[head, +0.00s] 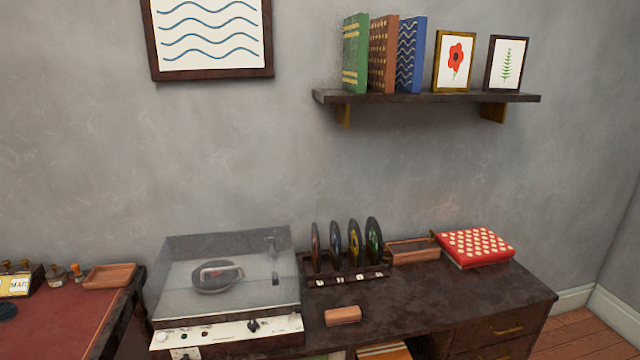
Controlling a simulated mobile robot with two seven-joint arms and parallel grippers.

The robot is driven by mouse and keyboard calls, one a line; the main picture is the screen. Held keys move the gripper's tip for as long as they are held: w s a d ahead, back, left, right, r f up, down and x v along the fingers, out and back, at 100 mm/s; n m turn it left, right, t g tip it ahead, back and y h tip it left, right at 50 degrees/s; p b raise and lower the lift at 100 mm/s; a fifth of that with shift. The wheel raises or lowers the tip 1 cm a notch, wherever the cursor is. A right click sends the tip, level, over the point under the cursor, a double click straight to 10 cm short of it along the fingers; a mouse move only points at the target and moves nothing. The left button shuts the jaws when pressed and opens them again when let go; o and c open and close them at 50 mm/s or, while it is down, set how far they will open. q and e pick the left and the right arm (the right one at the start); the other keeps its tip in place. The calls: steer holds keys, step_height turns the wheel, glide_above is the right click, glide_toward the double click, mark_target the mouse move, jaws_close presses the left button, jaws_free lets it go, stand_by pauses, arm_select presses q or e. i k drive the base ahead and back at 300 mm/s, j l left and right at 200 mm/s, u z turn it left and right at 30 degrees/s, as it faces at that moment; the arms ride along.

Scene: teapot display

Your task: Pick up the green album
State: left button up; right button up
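The green album (355,53) stands upright at the left end of the wall shelf (450,97). It has yellow-gold bands and markings on the side that shows. A brown album with light dots (382,54) stands just to its right, and a blue album with wavy gold lines (411,54) stands to the right of that. Neither of my grippers shows in the head view.
Two small framed pictures, a red flower (454,62) and a green fern (505,64), stand right of the albums. Below are a record player with a clear lid (225,265), several records in a rack (345,277) and a red dotted box (476,247). Bare wall lies left of the shelf.

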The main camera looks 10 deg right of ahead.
mark_target(356, 32)
steer(key=i+l+z, duration=0.35)
steer(key=l, duration=0.3)
steer(key=i+l+z, duration=0.35)
steer(key=l, duration=0.25)
steer(key=i+l+z, duration=0.35)
steer(key=l, duration=0.15)
